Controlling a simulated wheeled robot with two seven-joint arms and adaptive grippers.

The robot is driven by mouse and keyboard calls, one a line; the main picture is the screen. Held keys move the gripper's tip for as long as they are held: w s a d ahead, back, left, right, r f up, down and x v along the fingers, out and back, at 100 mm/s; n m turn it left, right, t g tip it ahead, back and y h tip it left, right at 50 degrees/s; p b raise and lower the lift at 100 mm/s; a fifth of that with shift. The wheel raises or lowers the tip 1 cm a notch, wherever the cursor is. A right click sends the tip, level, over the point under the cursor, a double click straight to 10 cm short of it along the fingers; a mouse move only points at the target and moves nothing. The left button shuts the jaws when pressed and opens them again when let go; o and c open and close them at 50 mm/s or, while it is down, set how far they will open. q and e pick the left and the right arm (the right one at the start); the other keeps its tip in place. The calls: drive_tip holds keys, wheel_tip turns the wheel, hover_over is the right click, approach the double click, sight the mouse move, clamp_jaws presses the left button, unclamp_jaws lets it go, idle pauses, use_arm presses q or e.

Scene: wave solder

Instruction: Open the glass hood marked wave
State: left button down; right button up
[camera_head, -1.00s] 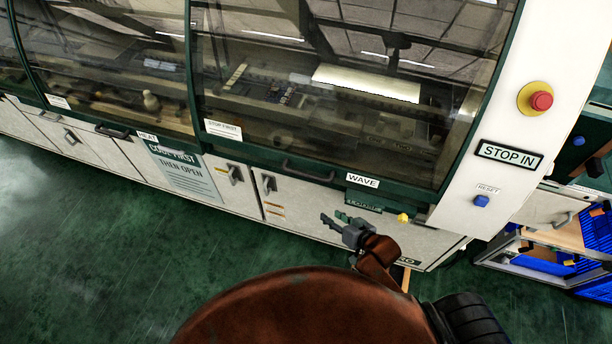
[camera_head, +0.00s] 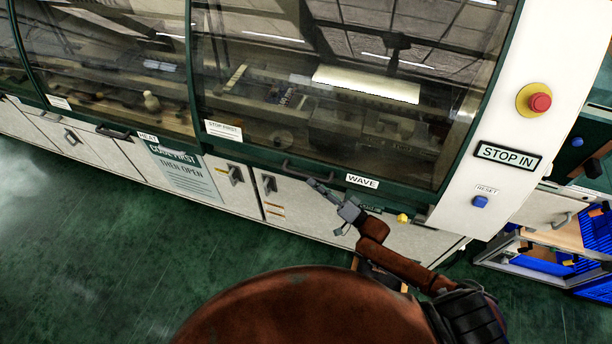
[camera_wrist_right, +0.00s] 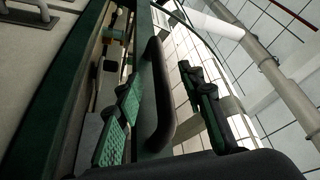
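The glass hood marked wave (camera_head: 300,95) is closed, with its dark lower frame level along the machine's front. Its dark bar handle (camera_head: 307,171) sits on that frame, left of the WAVE label (camera_head: 362,181). In the right wrist view the handle (camera_wrist_right: 158,95) lies between the two spread fingers of my right gripper (camera_wrist_right: 166,108), and gaps show on both sides. I cannot tell whether the fingertips reach past the bar. My left gripper is not in view.
A second hood marked heat (camera_head: 100,70) is closed at left. A white panel at right carries a red stop button (camera_head: 540,102), a STOP IN sign (camera_head: 508,156) and a blue reset button (camera_head: 481,201). Cabinet doors line the front below. Green floor (camera_head: 90,250) is clear.

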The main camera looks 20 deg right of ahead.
sight(306, 177)
drive_tip(key=shift+p+x, duration=0.35)
drive_tip(key=shift+x, duration=1.95)
drive_tip(key=shift+c, duration=0.2)
clamp_jaws()
